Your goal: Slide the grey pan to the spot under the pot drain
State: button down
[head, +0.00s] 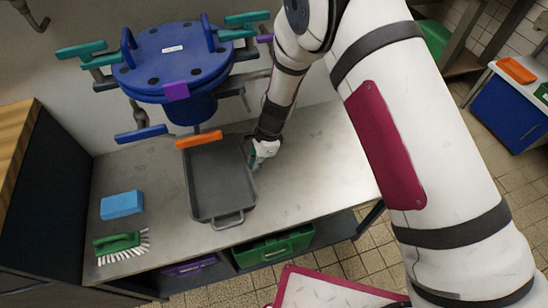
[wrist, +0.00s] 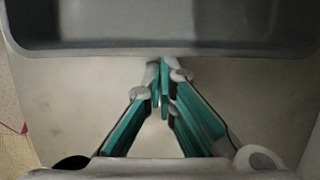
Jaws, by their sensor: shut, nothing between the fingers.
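The grey pan (head: 219,178) is a shallow rectangular tray lying flat on the metal bench, with a wire handle at its front end. Its far end reaches close to the blue pot (head: 172,62). A drain with an orange lever (head: 199,139) sticks out at the pot's lower front, over the pan's far end. My gripper (head: 254,162) is shut and empty at the pan's right side, low by the bench. In the wrist view the shut fingertips (wrist: 161,64) are close to the pan's wall (wrist: 170,47); I cannot tell whether they touch.
A blue sponge (head: 122,205) and a green brush (head: 121,246) lie on the bench (head: 165,221) at left. Bench to the right of the pan is clear. A green crate (head: 274,246) sits on the shelf below.

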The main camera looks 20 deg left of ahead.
jog(key=shift+s+a, duration=0.3)
jog(key=shift+a, duration=0.05)
jog(key=shift+w+r, duration=0.1)
jog(key=shift+r, duration=0.2)
jog(key=w+d, duration=0.2)
jog(key=d, duration=0.1)
jog(key=w+d, duration=0.2)
jog(key=d, duration=0.1)
jog(key=w+d, duration=0.2)
jog(key=d, duration=0.2)
jog(key=shift+w+d+r, duration=0.1)
jog(key=shift+w+r, duration=0.1)
jog(key=shift+w, duration=0.2)
